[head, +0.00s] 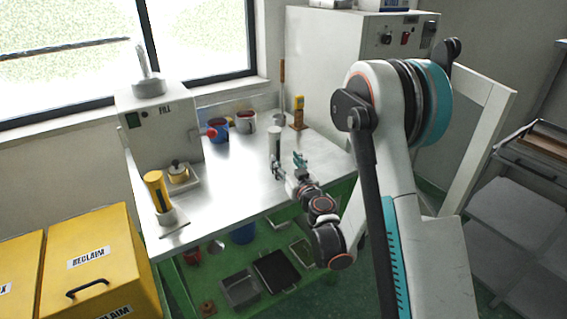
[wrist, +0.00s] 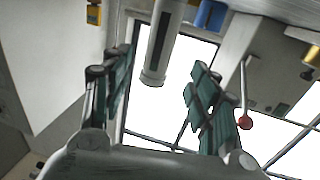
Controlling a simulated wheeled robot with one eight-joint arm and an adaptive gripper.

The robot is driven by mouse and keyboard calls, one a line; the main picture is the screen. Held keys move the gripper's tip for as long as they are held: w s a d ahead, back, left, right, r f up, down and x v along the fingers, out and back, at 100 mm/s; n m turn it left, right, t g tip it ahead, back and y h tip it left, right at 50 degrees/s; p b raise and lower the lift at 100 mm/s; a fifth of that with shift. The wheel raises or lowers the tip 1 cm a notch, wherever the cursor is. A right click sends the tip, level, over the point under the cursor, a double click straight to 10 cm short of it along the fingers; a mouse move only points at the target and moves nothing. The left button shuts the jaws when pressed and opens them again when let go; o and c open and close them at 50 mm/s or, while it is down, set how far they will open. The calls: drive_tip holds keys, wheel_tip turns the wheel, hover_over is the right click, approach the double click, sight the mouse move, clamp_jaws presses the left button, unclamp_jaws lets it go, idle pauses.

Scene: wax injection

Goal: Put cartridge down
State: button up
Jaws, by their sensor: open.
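A pale grey cylinder (head: 275,143), which looks like the cartridge, appears upright over the white worktop (head: 232,182). My gripper (head: 289,164) is beside it, on its right in the head view. In the wrist view the cylinder (wrist: 160,42), with a dark stripe along its side, shows between and beyond the two green-padded fingers. My gripper (wrist: 163,90) is open there, with a clear gap on both sides of the cylinder. The cylinder's lower end is out of the wrist frame, and the fingers partly hide it in the head view, so its contact with the worktop is unclear.
A yellow cylinder (head: 156,190) stands in a holder at the worktop's left, beside a small tray (head: 180,178). The fill machine (head: 162,128) stands behind them. The worktop's middle is clear.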

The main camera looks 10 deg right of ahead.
drive_tip(key=s+a+r+n+g+y, duration=0.1)
drive_tip(key=s+a+r+g+y, duration=0.2)
drive_tip(key=s+r, duration=0.35)
drive_tip(key=s+a+r+n+g, duration=0.1)
drive_tip(key=s+a+r+g, duration=0.1)
drive_tip(key=s+a+r, duration=0.4)
drive_tip(key=s+d+f+m+g+h, duration=0.1)
drive_tip(key=s+d+g, duration=0.1)
drive_tip(key=s, duration=0.6)
drive_tip(key=s+d+f+m+g+h, duration=0.1)
drive_tip(key=s+d+g+h, duration=0.1)
drive_tip(key=s, duration=0.7)
drive_tip(key=s+d+f+m+g+h, duration=0.1)
drive_tip(key=s+d, duration=0.3)
drive_tip(key=s, duration=0.5)
drive_tip(key=shift+d+f+g+h, duration=0.25)
drive_tip(key=shift+f+g+h, duration=0.15)
drive_tip(key=shift+f+h, duration=0.15)
drive_tip(key=shift+s+d+r, duration=0.1)
